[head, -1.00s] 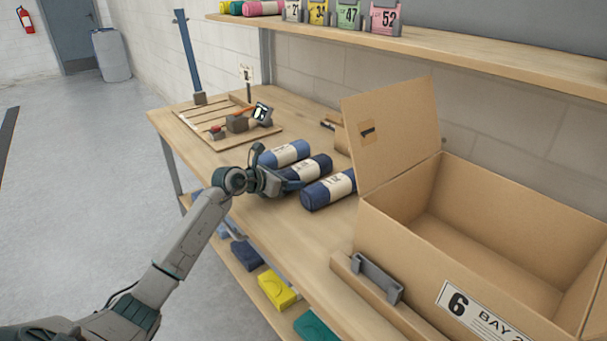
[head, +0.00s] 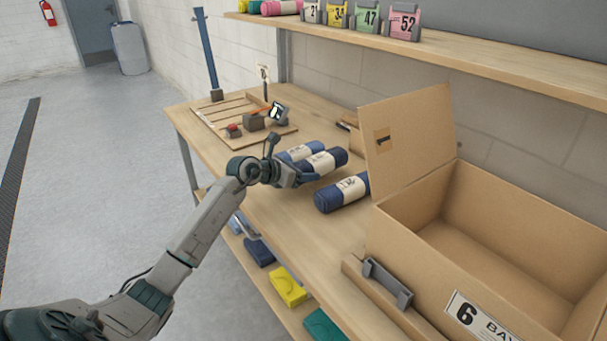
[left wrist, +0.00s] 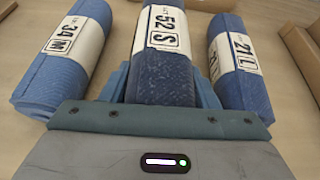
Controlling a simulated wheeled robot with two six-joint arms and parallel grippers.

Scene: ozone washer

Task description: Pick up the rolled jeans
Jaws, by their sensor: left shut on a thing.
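Three rolled jeans lie side by side at the bench. The middle dark blue roll (head: 339,155), with a white band marked 52 S in the left wrist view (left wrist: 163,45), is between the fingers of my left gripper (head: 303,173). The gripper is shut on it, and the roll looks slightly raised. A lighter blue roll (head: 284,156) is behind it, partly covered. Another dark blue roll (head: 328,201) lies in front to the right. In the left wrist view, rolls marked 34 M (left wrist: 62,62) and 21 L (left wrist: 240,62) flank the held one. My right gripper is not in view.
A large open cardboard box (head: 400,232) stands at the right of the wooden bench (head: 270,215), its flap (head: 415,130) upright near the rolls. A slatted board (head: 215,117) with small tools is at the far left. A shelf (head: 480,55) runs above.

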